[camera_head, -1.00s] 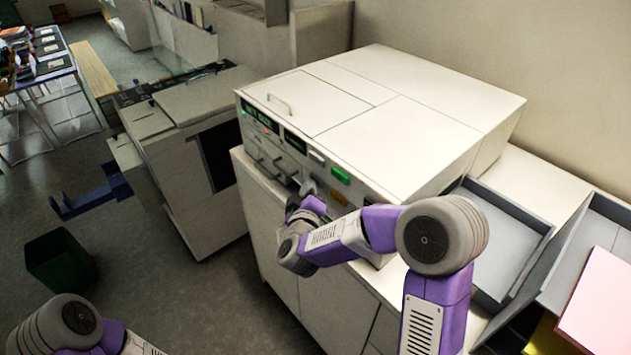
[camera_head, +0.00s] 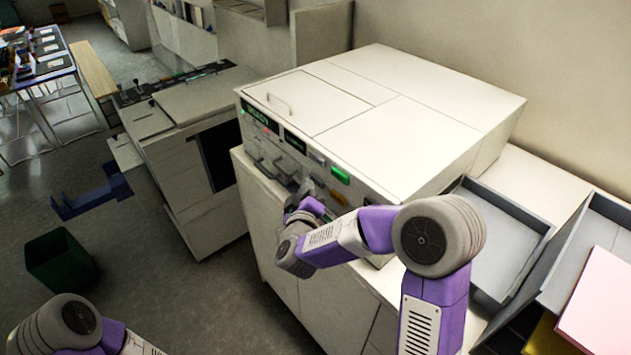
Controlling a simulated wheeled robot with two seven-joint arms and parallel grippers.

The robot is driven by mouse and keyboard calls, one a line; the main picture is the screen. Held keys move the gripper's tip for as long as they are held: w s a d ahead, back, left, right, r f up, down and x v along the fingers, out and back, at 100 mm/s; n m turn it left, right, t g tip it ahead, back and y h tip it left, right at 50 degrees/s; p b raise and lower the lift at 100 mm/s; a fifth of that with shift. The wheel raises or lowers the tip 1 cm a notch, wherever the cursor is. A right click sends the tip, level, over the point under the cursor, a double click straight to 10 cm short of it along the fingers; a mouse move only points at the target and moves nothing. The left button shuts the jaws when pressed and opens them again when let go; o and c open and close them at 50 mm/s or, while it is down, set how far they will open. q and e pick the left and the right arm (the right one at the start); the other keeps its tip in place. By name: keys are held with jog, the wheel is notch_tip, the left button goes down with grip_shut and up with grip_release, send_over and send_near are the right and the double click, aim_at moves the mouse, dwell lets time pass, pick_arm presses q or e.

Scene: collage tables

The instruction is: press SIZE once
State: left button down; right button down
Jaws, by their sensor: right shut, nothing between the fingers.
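The white copier-like machine (camera_head: 420,115) stands on a white cabinet. Its front panel has a green-lit display (camera_head: 258,117), a second dark display (camera_head: 295,141), a grey button (camera_head: 317,157), a green button (camera_head: 340,174) and a yellow button (camera_head: 339,198). Labels are too small to read, so I cannot tell which one is SIZE. My right gripper (camera_head: 306,188) is shut and empty, close in front of the panel below the grey button. Whether it touches the panel I cannot tell. My left arm shows at the bottom left; its gripper is out of view.
Grey trays (camera_head: 500,245) and a pink sheet (camera_head: 600,300) lie to the right of the machine. Another boxy machine (camera_head: 195,150) stands left, with a dark green bin (camera_head: 62,262) on the floor. The floor between bin and cabinet is mostly clear.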

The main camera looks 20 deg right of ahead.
jog(key=shift+s+a, duration=0.15)
jog(key=shift+a, duration=0.25)
jog(key=shift+s+a, duration=0.3)
jog(key=shift+a, duration=0.5)
jog(key=shift+s+a, duration=0.25)
jog(key=shift+a, duration=0.5)
jog(key=shift+s+a, duration=0.3)
jog(key=shift+a, duration=0.5)
